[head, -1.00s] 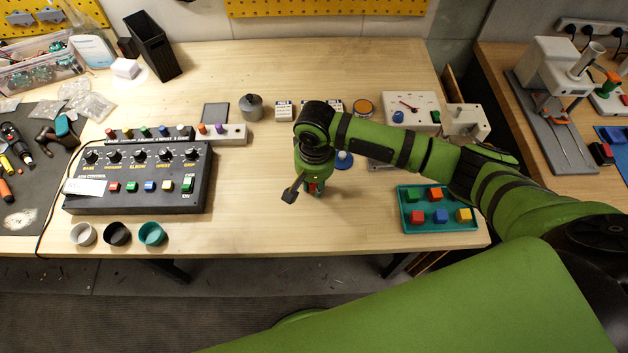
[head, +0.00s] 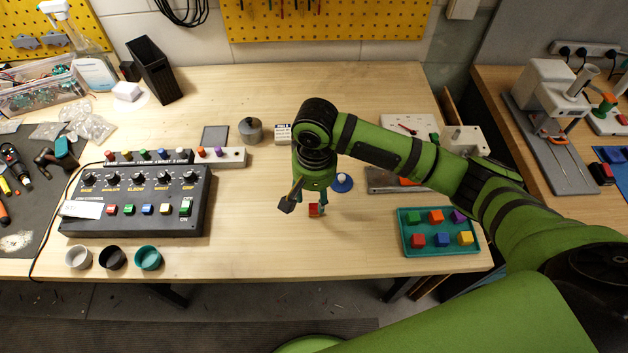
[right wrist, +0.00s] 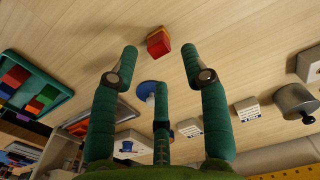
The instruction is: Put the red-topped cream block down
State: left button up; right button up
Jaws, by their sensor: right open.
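The red-topped block (head: 314,210) stands on the bare wood in front of the bench's middle; its lower part is hard to make out in the head view. In the right wrist view the red block (right wrist: 158,43) shows just beyond and between the fingertips, with clear gaps to either side. My right gripper (head: 315,199) is open and empty, pointing down over the block. Its spread fingers show in the right wrist view (right wrist: 160,56). My left gripper is not in view.
A teal tray (head: 408,249) with several coloured blocks lies to the right. A blue disc with a white knob (head: 342,183) is close behind the gripper. A dark control box (head: 140,223) and three small cups are on the left.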

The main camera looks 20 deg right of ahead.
aim_at(314, 206)
notch_tip(314, 206, up, 6)
jog(key=shift+r+b, duration=0.2)
jog(key=shift+b, duration=0.15)
